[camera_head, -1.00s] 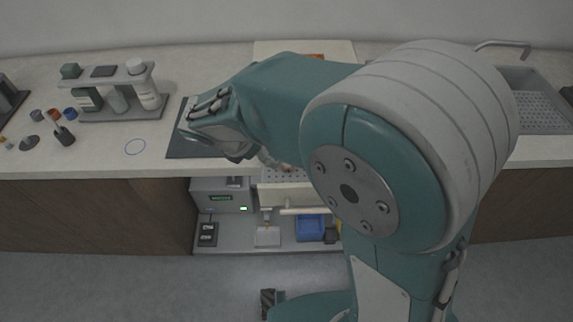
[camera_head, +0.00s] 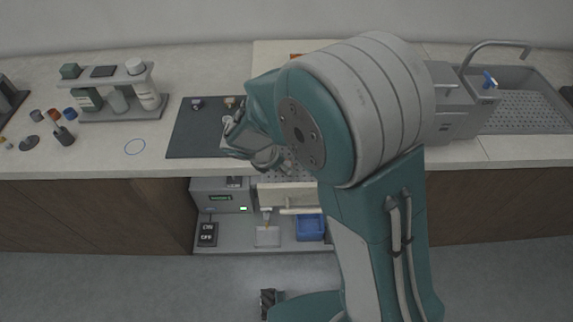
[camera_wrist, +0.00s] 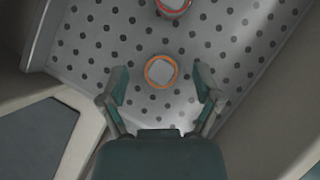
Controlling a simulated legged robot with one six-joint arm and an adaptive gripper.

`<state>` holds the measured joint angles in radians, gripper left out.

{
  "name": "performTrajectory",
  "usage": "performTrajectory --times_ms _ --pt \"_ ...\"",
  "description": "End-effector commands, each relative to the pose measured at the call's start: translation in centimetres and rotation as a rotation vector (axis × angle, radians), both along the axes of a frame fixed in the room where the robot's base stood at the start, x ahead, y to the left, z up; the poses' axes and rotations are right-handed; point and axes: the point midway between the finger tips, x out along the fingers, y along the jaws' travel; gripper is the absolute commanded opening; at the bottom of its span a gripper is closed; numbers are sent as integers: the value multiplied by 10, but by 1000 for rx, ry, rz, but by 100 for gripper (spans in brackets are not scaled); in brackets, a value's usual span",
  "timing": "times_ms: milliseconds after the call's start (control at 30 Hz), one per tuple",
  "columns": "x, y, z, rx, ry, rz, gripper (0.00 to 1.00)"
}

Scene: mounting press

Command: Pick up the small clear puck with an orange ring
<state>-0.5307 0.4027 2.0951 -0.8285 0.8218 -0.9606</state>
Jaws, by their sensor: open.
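The small clear puck with an orange ring (camera_wrist: 160,71) lies on a perforated grey plate (camera_wrist: 100,45) in the wrist view. It appears between and slightly beyond the tips of my gripper (camera_wrist: 160,84), which is open and empty. The fingers stand to the left and right of the puck and do not appear to touch it. The height of the fingertips above the plate is hard to tell. In the head view my arm and wrist cover the puck.
A second puck with a red ring (camera_wrist: 174,7) is at the top edge of the wrist view, near the orange one. Pale walls border the plate. In the head view, a dark mat (camera_head: 190,142) lies left of my wrist, and a sink (camera_head: 525,105) is at right.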

Motion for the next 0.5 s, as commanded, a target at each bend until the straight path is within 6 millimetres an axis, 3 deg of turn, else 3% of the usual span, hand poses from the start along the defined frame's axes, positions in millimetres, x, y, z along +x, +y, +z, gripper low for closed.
performTrajectory --times_ms 67,233,267,500 --pt "0 0 0 0 0 0 82" --pt "0 0 1 0 0 0 13" --pt "0 0 1 0 -1 1 9" --pt "0 0 0 0 0 0 8"
